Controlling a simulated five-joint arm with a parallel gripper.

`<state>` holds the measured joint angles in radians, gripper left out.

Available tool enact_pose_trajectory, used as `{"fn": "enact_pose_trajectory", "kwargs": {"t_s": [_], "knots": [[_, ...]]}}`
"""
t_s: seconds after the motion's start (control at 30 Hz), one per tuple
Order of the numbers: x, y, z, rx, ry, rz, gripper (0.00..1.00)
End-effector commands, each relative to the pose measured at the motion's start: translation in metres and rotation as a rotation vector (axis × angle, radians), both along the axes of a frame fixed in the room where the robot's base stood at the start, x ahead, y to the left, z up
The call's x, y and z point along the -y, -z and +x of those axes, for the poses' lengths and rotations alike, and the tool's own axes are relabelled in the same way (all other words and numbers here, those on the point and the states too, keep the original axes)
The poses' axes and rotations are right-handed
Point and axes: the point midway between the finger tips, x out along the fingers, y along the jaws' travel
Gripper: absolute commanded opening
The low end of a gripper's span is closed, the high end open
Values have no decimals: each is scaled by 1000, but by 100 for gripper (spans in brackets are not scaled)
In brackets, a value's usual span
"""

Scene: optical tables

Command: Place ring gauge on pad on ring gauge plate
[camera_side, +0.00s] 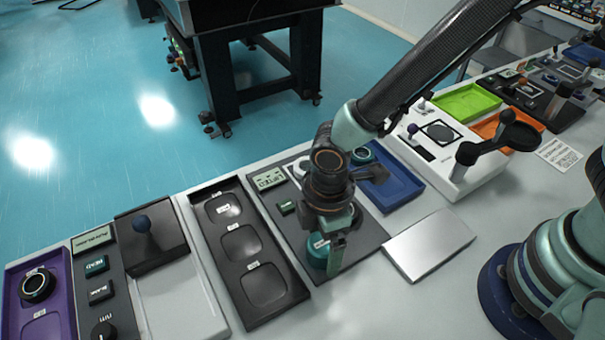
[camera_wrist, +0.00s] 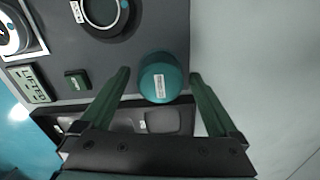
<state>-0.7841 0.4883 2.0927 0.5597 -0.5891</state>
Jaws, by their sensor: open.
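A teal round piece with a white label (camera_wrist: 160,77) stands on the dark grey plate (camera_wrist: 135,60), near its edge. I cannot tell whether it has a bore. My open gripper (camera_wrist: 160,73) has one finger on each side of it, with gaps visible in the wrist view. The teal piece (camera_side: 317,250) is partly hidden by my gripper (camera_side: 328,255) in the side view. A dark ring with a white tag (camera_wrist: 105,17) is on the same plate, cut off by the top edge. I cannot tell which piece is the ring gauge, or which spot is its pad.
The plate has a small display (camera_side: 268,179) and a green button (camera_side: 287,207). A black tray with three recesses (camera_side: 232,190) lies to its left, a blue tray (camera_side: 404,188) to its right. A silver flat panel (camera_side: 428,243) lies on the bench nearby.

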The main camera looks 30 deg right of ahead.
Motion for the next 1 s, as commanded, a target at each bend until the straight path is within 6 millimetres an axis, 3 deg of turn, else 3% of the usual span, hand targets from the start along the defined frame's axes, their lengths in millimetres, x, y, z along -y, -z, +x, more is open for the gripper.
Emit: {"fn": "enact_pose_trajectory", "kwargs": {"t_s": [0.17,0.5,0.77,0.87,1.0], "knots": [[-1,-23,1,4,0,3,96],[-1,-90,1,4,0,4,96],[0,-117,1,1,2,2,96],[7,-125,5,13,41,12,96],[43,-148,24,63,227,60,96]]}}
